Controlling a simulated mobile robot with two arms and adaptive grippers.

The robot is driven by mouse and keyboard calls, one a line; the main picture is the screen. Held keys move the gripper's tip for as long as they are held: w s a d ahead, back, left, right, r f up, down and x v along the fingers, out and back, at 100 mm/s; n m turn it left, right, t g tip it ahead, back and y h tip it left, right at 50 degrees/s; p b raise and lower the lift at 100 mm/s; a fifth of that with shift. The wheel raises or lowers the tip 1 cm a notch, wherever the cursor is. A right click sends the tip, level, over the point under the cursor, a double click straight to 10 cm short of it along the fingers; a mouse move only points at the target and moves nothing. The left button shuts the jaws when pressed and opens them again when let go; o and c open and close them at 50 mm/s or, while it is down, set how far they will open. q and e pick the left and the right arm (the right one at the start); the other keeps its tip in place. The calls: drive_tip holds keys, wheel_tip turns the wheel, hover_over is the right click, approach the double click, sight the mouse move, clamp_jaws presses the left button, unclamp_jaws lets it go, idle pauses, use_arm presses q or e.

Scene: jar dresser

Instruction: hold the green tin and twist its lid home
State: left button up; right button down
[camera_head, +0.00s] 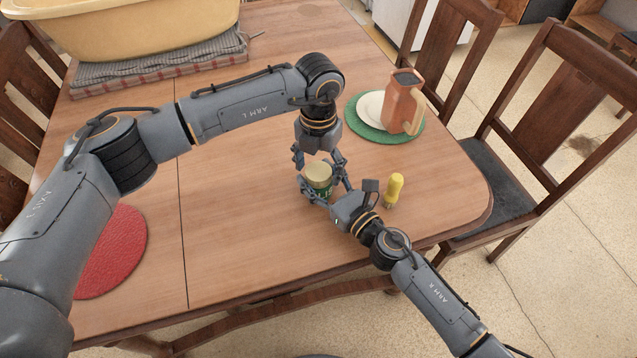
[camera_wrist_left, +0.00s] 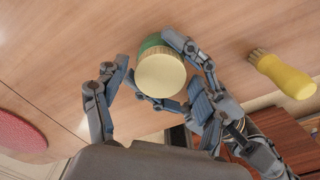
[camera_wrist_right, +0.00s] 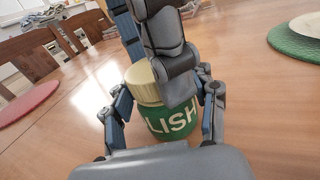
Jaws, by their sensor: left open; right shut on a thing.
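The green tin (camera_head: 323,191) stands upright near the table's front right part. White letters show on its side in the right wrist view (camera_wrist_right: 168,122). Its cream lid (camera_head: 318,172) sits on top, also seen in the left wrist view (camera_wrist_left: 160,75); I cannot tell how tightly it is seated. My right gripper (camera_wrist_right: 162,112) is shut on the tin's body, one finger on each side. My left gripper (camera_head: 318,160) is open just above the lid, its fingers pointing down on either side. One left finger hides part of the lid in the right wrist view.
A yellow-handled brush (camera_head: 394,190) stands close to the right of my right gripper. A terracotta jug (camera_head: 404,103) and a cream plate (camera_head: 370,108) are on a green mat (camera_head: 384,136) behind. A red mat (camera_head: 112,252) lies left. The table's middle is clear.

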use_arm(q)
drive_tip(key=c, duration=1.2)
drive_tip(key=m, duration=0.5)
drive_tip(key=o, duration=1.4)
wheel_tip(320, 180, up, 12)
